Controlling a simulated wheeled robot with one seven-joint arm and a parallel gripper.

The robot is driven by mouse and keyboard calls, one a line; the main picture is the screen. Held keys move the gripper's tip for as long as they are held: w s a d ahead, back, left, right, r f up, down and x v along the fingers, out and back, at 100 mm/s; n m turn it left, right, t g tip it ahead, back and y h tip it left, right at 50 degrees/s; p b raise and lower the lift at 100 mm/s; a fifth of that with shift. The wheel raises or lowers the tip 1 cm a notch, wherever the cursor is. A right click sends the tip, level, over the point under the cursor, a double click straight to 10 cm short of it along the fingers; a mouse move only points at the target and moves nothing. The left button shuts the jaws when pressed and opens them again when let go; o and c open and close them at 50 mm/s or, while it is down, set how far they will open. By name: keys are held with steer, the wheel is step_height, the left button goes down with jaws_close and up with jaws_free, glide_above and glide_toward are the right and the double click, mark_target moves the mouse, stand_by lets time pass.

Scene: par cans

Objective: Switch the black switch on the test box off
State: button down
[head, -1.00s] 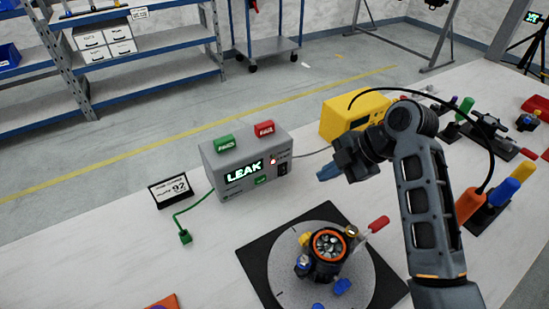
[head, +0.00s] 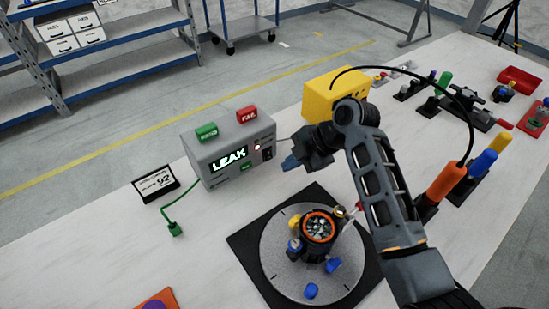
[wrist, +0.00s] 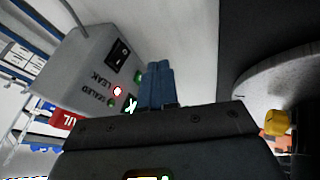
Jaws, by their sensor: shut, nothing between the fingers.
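The grey test box (head: 205,165) stands on the white bench, its display reading LEAK in the head view. The black switch (head: 268,153) is on the right of its front face; its rocker position is too small to tell there. In the wrist view the switch (wrist: 117,53) shows as a black rocker in a dark housing on the box (wrist: 75,62), next to a lit lamp. My gripper (head: 289,163) is right of and in front of the switch, apart from it. Its blue fingers (wrist: 157,84) are shut together and empty, pointing toward the box side.
A yellow case (head: 325,97) stands behind my gripper. A round grey turntable (head: 277,258) with an orange-ringed part is in front. A small sign (head: 156,183) and a green cable plug (head: 175,229) are left of the box. Tools fill the bench at the right.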

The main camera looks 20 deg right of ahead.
mark_target(269, 155)
steer(key=x, duration=0.3)
steer(key=shift+a+f, duration=0.1)
steer(key=shift+f, duration=0.05)
steer(key=w, duration=0.2)
steer(key=shift+w+a+p, duration=0.15)
steer(key=shift+w+p, duration=0.15)
steer(key=shift+p, duration=0.1)
steer(key=shift+w+a+f, duration=0.15)
steer(key=shift+w+f, duration=0.05)
steer(key=shift+w, duration=0.5)
steer(key=shift+f, duration=0.1)
steer(key=shift+w+f+b, duration=0.1)
steer(key=shift+f+b, duration=0.1)
steer(key=shift+b, duration=0.4)
steer(key=shift+w+t+b, duration=0.1)
steer(key=shift+t+b, duration=0.2)
steer(key=shift+t, duration=0.1)
steer(key=shift+r+p, duration=0.25)
steer(key=shift+p, duration=0.05)
steer(key=shift+r, duration=0.1)
